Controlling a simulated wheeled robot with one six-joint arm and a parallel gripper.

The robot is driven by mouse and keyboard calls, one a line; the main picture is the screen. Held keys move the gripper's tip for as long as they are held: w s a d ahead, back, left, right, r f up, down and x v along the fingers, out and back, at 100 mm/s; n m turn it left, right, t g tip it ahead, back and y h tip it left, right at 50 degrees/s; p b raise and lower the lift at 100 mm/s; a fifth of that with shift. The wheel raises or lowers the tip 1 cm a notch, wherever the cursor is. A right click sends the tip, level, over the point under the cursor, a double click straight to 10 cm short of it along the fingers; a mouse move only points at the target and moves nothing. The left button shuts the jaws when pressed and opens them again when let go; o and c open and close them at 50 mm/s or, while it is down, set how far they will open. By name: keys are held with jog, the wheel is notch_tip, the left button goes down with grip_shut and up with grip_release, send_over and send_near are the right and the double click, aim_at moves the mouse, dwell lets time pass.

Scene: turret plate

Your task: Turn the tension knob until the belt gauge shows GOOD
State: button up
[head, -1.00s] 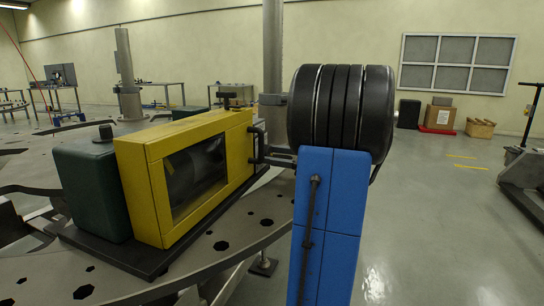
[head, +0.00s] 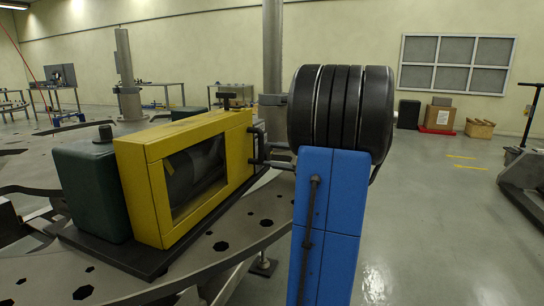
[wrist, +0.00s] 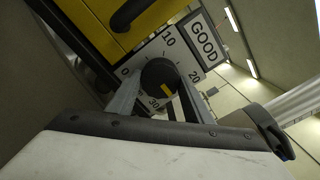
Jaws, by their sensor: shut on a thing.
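The tension knob (wrist: 156,74) is dark and round, with a yellow mark, in the middle of the wrist view. A pale dial plate (wrist: 170,48) around it carries 0, 10, 20 and 30; the yellow mark points between 20 and 30. My gripper (wrist: 156,88) is shut on the knob, one finger on each side. In the head view my gripper (head: 264,150) is at the right end of the yellow housing (head: 140,190); knob and gauge are hidden there.
The yellow housing has a window, and a green block (head: 90,190) stands at its left. Both sit on a black base (head: 115,258) on the grey turret plate (head: 235,238). A grey post (head: 272,50) rises behind. Open floor (head: 440,220) lies to the right.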

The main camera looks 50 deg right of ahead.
jog(key=o, duration=1)
jog(key=shift+o, duration=0.2)
jog(key=shift+s+d, duration=0.1)
jog(key=v, duration=1.7)
jog(key=shift+s+f, duration=0.1)
jog(key=shift+d, duration=0.1)
